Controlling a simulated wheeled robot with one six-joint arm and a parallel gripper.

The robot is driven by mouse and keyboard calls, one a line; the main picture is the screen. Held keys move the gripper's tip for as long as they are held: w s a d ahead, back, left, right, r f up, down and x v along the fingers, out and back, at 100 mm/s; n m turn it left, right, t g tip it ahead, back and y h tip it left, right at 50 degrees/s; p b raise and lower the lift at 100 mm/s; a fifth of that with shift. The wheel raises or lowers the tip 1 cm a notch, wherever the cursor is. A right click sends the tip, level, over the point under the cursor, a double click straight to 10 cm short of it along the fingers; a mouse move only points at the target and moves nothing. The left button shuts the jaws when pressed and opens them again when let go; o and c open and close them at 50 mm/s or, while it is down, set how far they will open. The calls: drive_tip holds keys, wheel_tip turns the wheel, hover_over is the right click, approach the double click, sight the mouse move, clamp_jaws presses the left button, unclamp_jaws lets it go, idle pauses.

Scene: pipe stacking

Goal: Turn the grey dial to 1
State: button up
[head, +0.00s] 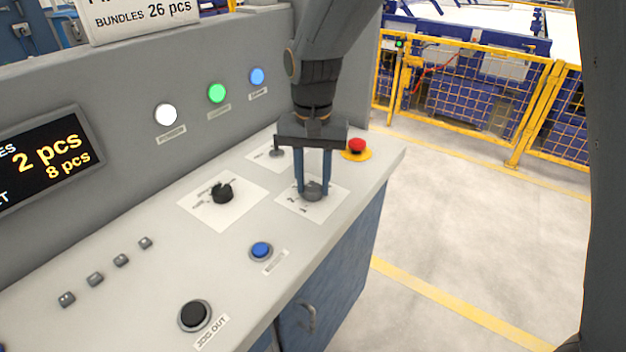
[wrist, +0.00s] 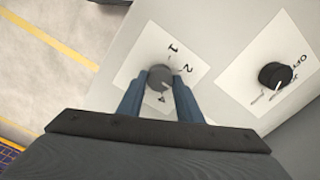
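The grey dial (head: 314,189) sits on a white label plate on the console's sloping top. In the wrist view the dial (wrist: 159,77) has the numbers 1 and 2 beside it on its far side, and a third mark nearer my gripper, partly hidden. A small light mark shows on the dial's near right edge. My gripper (head: 313,194) points down over the dial, with one blue finger on each side of it. In the wrist view my gripper (wrist: 159,84) also straddles the dial. The fingertips look very close to its sides; I cannot tell whether they touch.
A black switch (head: 222,193) on its own plate is left of the dial. A red emergency button (head: 356,147) is behind it to the right, and a small grey knob (head: 277,152) behind it to the left. A blue button (head: 261,250) is in front. The console's right edge is near.

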drive_tip(key=c, duration=0.4)
drive_tip(key=shift+c, duration=0.2)
drive_tip(key=n+p, duration=0.2)
drive_tip(key=n, duration=0.2)
drive_tip(key=shift+r+n, duration=0.1)
drive_tip(key=shift+n, duration=0.2)
drive_tip(key=n+p, duration=0.2)
drive_tip(key=n, duration=0.2)
drive_tip(key=n+p, duration=0.1)
drive_tip(key=n, duration=0.5)
drive_tip(key=n+p, duration=0.1)
drive_tip(key=n, duration=0.4)
drive_tip(key=shift+n, duration=0.3)
